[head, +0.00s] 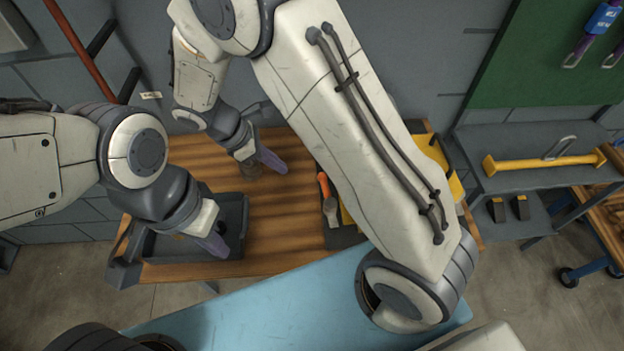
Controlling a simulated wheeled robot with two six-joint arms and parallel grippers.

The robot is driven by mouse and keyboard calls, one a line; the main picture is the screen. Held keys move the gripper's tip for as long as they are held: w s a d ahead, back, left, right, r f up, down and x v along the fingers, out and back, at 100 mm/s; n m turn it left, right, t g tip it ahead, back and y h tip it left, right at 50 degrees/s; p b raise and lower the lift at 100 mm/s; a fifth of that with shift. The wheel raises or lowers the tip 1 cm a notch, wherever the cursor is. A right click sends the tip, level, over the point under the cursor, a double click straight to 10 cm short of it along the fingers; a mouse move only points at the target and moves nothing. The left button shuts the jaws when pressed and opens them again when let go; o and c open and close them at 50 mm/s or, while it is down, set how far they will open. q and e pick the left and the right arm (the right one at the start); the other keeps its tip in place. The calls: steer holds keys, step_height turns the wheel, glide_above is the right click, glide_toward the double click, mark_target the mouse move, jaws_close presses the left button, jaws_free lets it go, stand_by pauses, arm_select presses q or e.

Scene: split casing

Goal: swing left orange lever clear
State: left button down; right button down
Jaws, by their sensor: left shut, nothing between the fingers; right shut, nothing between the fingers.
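An orange lever (323,184) shows just left of my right arm's large pale link, with a grey piece (331,211) below it. It lies at the left edge of a dark and yellow casing (430,149), most of which that link hides. I cannot tell how far the lever is turned, and no other orange lever is visible. My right gripper (272,160) is shut and empty over the back of the table, left of the lever and apart from it. My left gripper (214,243) is shut and empty over the dark tray, farther from the lever.
A dark tray (240,215) sits on the left of the wooden table (290,225). Bare wood lies between tray and casing. A grey shelf (535,178) with a yellow tool (540,163) stands at the right.

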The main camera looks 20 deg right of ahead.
steer(key=p, duration=0.1)
glide_toward(324, 186)
step_height(324, 186, down, 4)
steer(key=a, duration=0.1)
steer(key=d+f, duration=0.1)
steer(key=d+p, duration=0.1)
steer(key=d, duration=0.1)
steer(key=shift+f, duration=0.35)
steer(key=shift+d+f, duration=0.3)
steer(key=shift+d, duration=0.05)
steer(key=shift+d+f, duration=0.1)
steer(key=shift+d, duration=0.15)
steer(key=shift+s+d+f+m+g, duration=0.1)
steer(key=shift+d+m+g, duration=0.25)
steer(key=shift+m, duration=0.25)
steer(key=shift+d+m, duration=0.1)
steer(key=shift+m, duration=0.2)
steer(key=shift+s+d, duration=0.1)
